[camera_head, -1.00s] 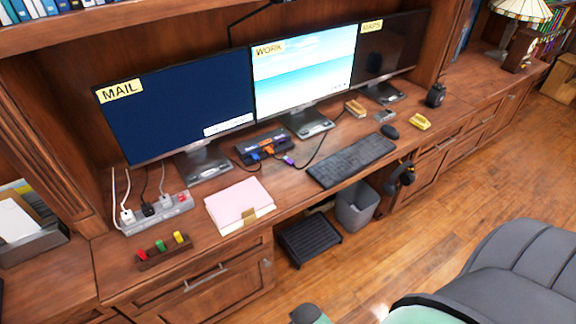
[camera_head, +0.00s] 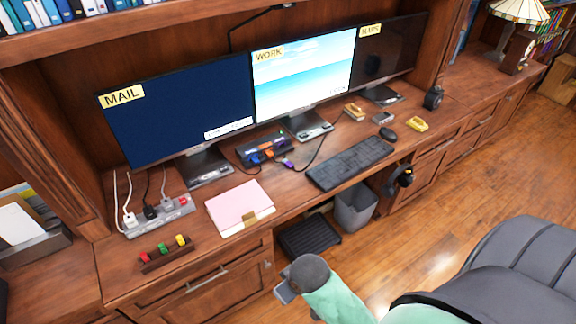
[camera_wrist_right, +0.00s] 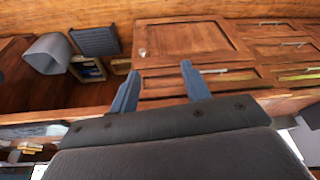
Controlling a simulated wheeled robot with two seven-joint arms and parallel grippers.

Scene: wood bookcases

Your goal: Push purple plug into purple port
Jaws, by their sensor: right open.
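The purple plug (camera_head: 287,163) lies on the desk at the front right of a dark hub (camera_head: 250,148), on a dark cable that runs right toward the middle monitor. It looks apart from the hub's ports, but it is small. Orange and blue plugs sit close by at the hub's front. The purple port is too small to make out. My right gripper (camera_wrist_right: 160,70) is open and empty in the right wrist view, facing the cabinet fronts. In the head view my right arm is low in front of the desk, well away from the plug. My left gripper is not in view.
A pink-topped folder (camera_head: 238,206) lies left of the plug and a keyboard (camera_head: 350,163) lies right. Monitors stand behind. A power strip (camera_head: 160,215) is at left. A bin (camera_head: 355,207) and black footrest (camera_head: 310,236) are below the desk. A grey chair (camera_head: 510,260) stands at lower right.

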